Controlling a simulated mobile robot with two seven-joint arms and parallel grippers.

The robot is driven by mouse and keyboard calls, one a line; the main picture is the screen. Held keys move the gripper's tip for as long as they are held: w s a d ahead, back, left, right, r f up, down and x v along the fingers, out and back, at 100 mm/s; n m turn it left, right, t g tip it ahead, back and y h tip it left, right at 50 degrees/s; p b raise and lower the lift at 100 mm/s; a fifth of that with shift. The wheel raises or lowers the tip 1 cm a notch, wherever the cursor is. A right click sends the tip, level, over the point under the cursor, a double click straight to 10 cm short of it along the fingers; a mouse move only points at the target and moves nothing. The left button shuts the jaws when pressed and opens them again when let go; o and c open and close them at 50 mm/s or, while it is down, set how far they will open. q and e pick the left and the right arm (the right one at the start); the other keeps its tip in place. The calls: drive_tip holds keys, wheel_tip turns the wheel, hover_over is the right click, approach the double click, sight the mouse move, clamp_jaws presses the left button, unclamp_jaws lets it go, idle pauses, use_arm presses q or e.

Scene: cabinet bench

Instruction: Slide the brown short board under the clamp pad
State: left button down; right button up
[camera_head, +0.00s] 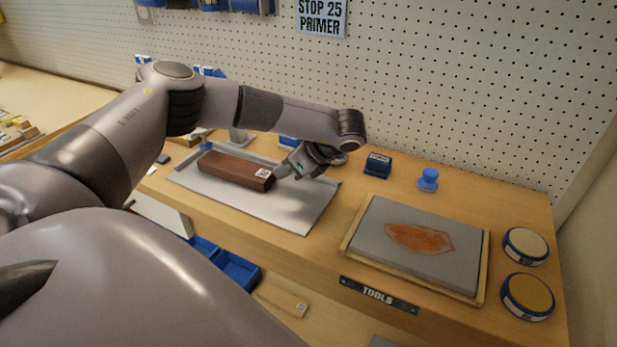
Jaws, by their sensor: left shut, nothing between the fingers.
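The brown short board (230,168) lies on a grey metal tray (305,215), with a white label on its right end. My left gripper (282,173) is shut and empty, with its fingertips at the board's right end. I cannot tell whether they touch it. A small blue part (205,145) stands by the board's left end and may be the clamp pad. A gap between it and the board is too small to make out. My left arm crosses above the tray and hides part of the bench behind. My right gripper is out of view.
Right of the tray, a framed grey panel (400,215) carries an orange-brown patch. Two round tins (526,245) stand at the bench's right end. A dark blue box (378,163) and a blue knob (428,179) stand behind. An open drawer with blue bins (238,268) is below.

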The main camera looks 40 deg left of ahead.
use_arm(q)
drive_tip(key=shift+s+a+f, duration=0.1)
drive_tip(key=shift+s+a, duration=0.05)
drive_tip(key=shift+a, duration=0.5)
drive_tip(key=shift+s+a, duration=0.1)
drive_tip(key=shift+a, duration=0.5)
drive_tip(key=b+v, duration=0.1)
drive_tip(key=v, duration=0.6)
drive_tip(key=shift+d, duration=0.1)
